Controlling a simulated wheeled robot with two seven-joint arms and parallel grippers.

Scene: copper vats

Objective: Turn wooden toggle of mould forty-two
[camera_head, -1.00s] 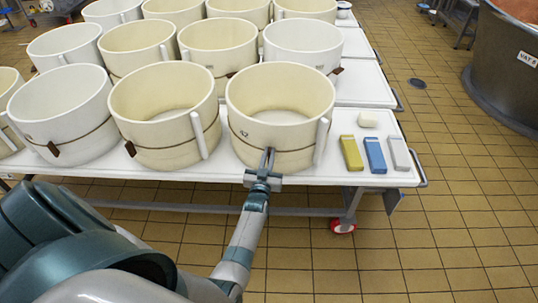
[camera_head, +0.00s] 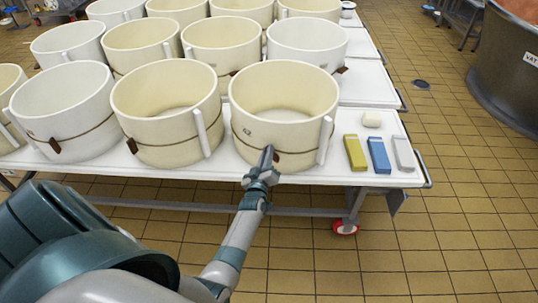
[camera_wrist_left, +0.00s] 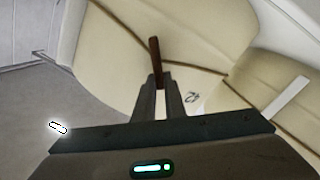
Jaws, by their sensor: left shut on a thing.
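Mould forty-two (camera_head: 295,125) is the cream round mould at the front right of the table, with a dark "42" on its wall. It also shows in the wrist view (camera_wrist_left: 115,50). A thin brown cord runs around it. Its brown wooden toggle (camera_wrist_left: 154,50) lies at the cord, its outer part sticking out beyond my fingers. My left gripper (camera_head: 268,153) reaches the mould's front wall and is shut on the toggle; in the wrist view (camera_wrist_left: 158,84) the fingers close around it. In the head view the fingers mostly hide the toggle. My right gripper is not in view.
Several similar moulds stand close by, the nearest (camera_head: 165,120) just left. Tiled floor is clear in front.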

